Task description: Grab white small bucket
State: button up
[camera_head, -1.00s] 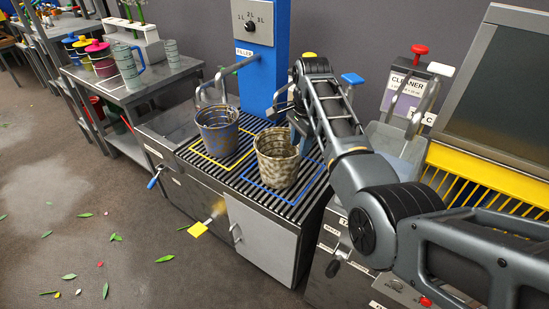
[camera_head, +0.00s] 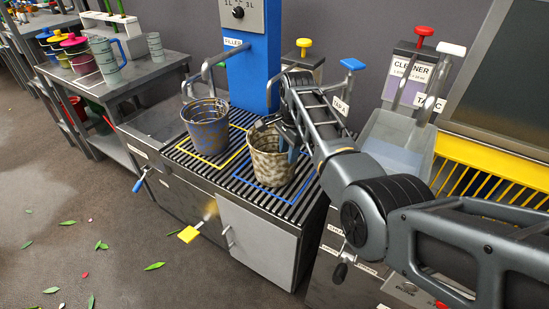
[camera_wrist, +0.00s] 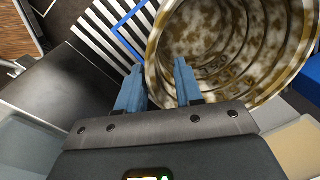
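The white small bucket (camera_head: 270,165), off-white with brown mottled stains, stands upright inside the blue square on the slatted counter. My gripper (camera_head: 287,150) is at its rim on the right side. In the wrist view the bucket's ribbed, stained inside (camera_wrist: 225,45) fills the upper right. My gripper's two blue fingers (camera_wrist: 158,75) are apart, one outside the rim and one over the inside, with the near wall between them. I cannot tell whether they touch the wall.
A grey bucket with blue and yellow marks (camera_head: 208,128) stands in the yellow square to the left. The blue filler column (camera_head: 250,75) rises behind. A cleaner dispenser (camera_head: 412,75) and a clear basin (camera_head: 397,138) are on the right. Floor at left has scattered leaves.

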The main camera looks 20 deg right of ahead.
aim_at(272, 168)
notch_tip(272, 168, down, 4)
jog(key=shift+w+r, duration=0.15)
jog(key=shift+r, duration=0.05)
grip_shut()
dwell(0.4)
